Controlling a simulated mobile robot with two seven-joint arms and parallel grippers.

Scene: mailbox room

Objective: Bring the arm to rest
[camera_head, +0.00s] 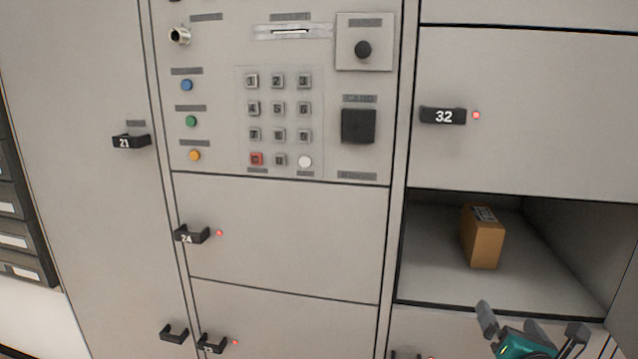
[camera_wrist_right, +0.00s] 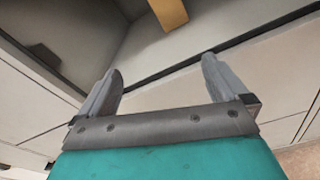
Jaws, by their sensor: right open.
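My right gripper (camera_head: 532,322) is at the lower right of the head view, in front of and just below the open locker compartment (camera_head: 430,275). Its two grey fingers are spread wide with nothing between them, as the right wrist view (camera_wrist_right: 160,85) also shows. A brown cardboard box (camera_head: 487,243) with a label on top stands upright inside the compartment, apart from the gripper. Part of this box (camera_wrist_right: 169,12) shows at the top of the wrist view, beyond the fingers. My left gripper is in neither view.
A closed door with handle 32 (camera_head: 443,116) is above the open compartment. To the left are a keypad panel (camera_head: 279,115), a door with handle 2A (camera_head: 191,234) and a tall door with handle 21 (camera_head: 131,141). Dark-fronted slots (camera_head: 22,235) line the far left.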

